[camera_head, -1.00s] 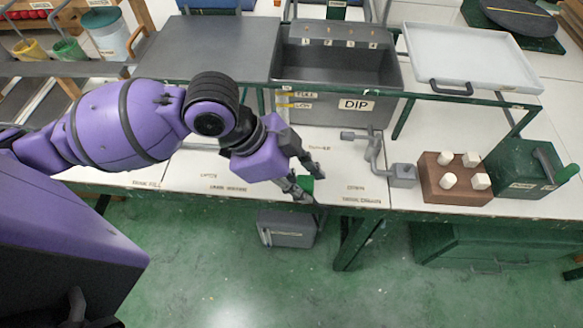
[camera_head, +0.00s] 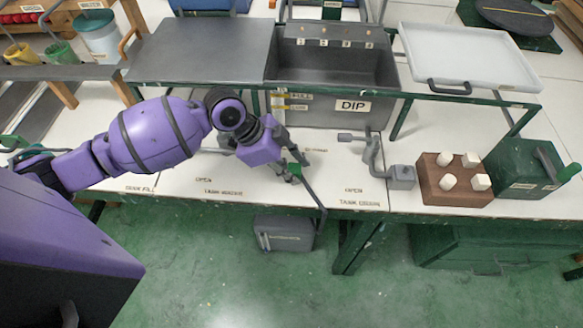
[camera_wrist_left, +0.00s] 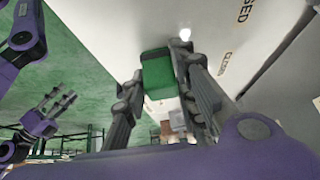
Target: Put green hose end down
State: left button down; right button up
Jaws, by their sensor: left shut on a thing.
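The green hose end (camera_head: 293,171) is a small green block over the table's front part in the head view. My left gripper (camera_head: 297,166) is shut on it. In the left wrist view the green block (camera_wrist_left: 158,76) sits between the two dark fingers (camera_wrist_left: 165,90). A dark hose (camera_head: 315,196) runs from it over the table's front edge to a grey box below. Whether the hose end touches the tabletop, I cannot tell. My right gripper (camera_wrist_left: 57,108) shows in the left wrist view at the left, fingers apart and empty.
A grey tank marked DIP (camera_head: 352,106) stands behind, with a grey pipe fitting (camera_head: 375,158) at its front right. A brown block with white pegs (camera_head: 440,192) and a green box (camera_head: 522,172) stand further right. The white tabletop (camera_head: 180,178) left of the gripper is clear.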

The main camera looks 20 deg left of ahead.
pick_arm(q)
jog(key=shift+s+f, duration=0.1)
jog(key=shift+f, duration=0.35)
jog(key=c, duration=1.6)
grip_release()
jog(key=shift+s+f, duration=0.1)
jog(key=shift+o, duration=1)
jog(key=shift+f, duration=0.15)
jog(key=shift+r, duration=0.4)
jog(key=v, duration=1.2)
jog(key=shift+r+p, duration=0.25)
jog(key=shift+p, duration=0.1)
